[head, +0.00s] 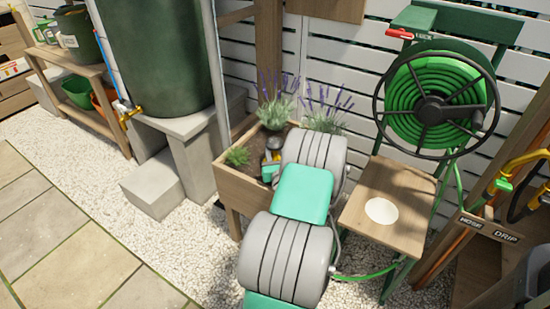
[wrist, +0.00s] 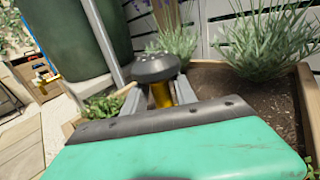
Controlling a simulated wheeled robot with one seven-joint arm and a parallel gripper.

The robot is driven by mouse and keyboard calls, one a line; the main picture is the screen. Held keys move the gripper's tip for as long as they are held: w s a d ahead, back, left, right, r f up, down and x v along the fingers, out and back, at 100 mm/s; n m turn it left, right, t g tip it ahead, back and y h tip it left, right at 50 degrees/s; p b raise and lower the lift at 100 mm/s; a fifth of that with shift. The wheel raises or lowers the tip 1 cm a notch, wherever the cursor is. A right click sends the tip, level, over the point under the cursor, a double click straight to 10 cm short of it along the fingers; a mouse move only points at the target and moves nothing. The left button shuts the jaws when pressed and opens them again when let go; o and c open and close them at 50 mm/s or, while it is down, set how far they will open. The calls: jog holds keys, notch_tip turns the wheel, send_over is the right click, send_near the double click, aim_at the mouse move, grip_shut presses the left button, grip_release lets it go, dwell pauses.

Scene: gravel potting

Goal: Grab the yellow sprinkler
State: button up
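The yellow sprinkler (wrist: 162,95) has a brass-yellow stem under a dark, round, dotted head (wrist: 157,67). In the wrist view it is upright between the two grey fingers of my gripper (wrist: 160,98). The right finger looks very close to the stem. I cannot tell whether both fingers touch it. The sprinkler's lower end is hidden behind my gripper's dark front edge.
The wooden planter (head: 240,192) holds soil, lavender (head: 324,117) and a low green plant (head: 237,156). A large green barrel (head: 155,50) stands on concrete blocks at left. A green hose reel (head: 437,100) and a wooden shelf (head: 400,205) stand at right. Paving at lower left is clear.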

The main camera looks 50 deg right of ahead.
grip_shut()
jog(key=shift+r, duration=0.15)
dwell(0.4)
